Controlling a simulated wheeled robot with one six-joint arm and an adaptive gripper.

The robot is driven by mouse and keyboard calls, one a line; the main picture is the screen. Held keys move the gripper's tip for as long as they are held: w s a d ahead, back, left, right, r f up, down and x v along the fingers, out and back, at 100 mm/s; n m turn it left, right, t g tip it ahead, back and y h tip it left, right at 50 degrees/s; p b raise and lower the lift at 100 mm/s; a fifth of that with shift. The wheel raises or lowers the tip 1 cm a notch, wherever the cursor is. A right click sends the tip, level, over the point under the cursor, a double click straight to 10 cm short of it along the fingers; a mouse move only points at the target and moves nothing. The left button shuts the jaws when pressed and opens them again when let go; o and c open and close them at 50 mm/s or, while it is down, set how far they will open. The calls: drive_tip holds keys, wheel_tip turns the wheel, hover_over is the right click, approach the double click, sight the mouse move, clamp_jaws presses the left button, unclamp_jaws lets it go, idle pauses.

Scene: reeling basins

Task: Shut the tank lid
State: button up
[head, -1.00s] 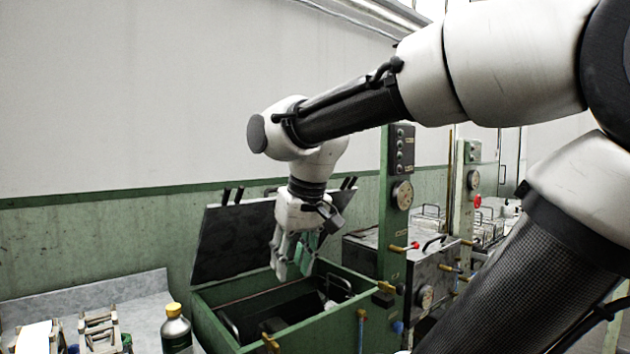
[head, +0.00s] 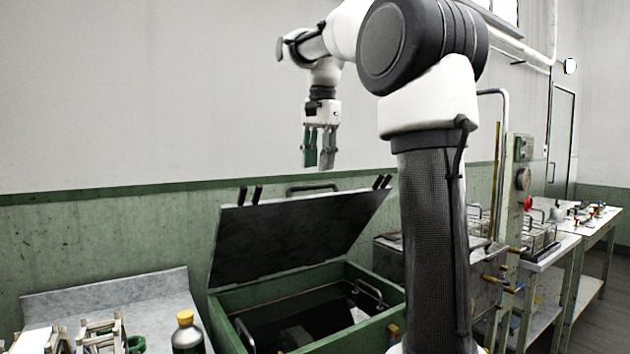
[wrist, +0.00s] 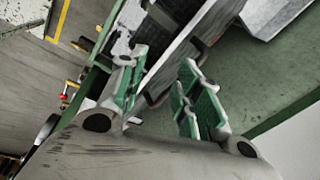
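The tank lid (head: 290,235) is a dark panel standing open, tilted up at the back of the green tank (head: 240,300). A bar handle (head: 313,188) shows at its upper edge. The tank's inside is dark, with metal handles in it. My gripper (head: 320,166) hangs pointing down above and behind the lid's upper edge, apart from it. Its two green-padded fingers are spread and empty. In the wrist view my gripper (wrist: 158,92) is also open, with a pale panel edge and the green wall beyond it.
A bottle with a yellow cap (head: 186,335) and wooden racks (head: 102,335) stand on the grey counter (head: 120,290) left of the tank. A metal basin (head: 480,270) with valves stands to the right. The wall is close behind the lid.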

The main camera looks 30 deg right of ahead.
drive_tip(key=w+m, duration=0.1)
drive_tip(key=w, duration=0.1)
drive_tip(key=w+d+r+m, duration=0.1)
drive_tip(key=w, duration=0.1)
drive_tip(key=w+d+m+g, duration=0.1)
drive_tip(key=w+m, duration=0.1)
drive_tip(key=shift+w+d+r, duration=0.2)
drive_tip(key=shift+w, duration=0.05)
drive_tip(key=f, duration=0.7)
drive_tip(key=shift+w+f, duration=0.2)
drive_tip(key=shift+f, duration=0.1)
clamp_jaws()
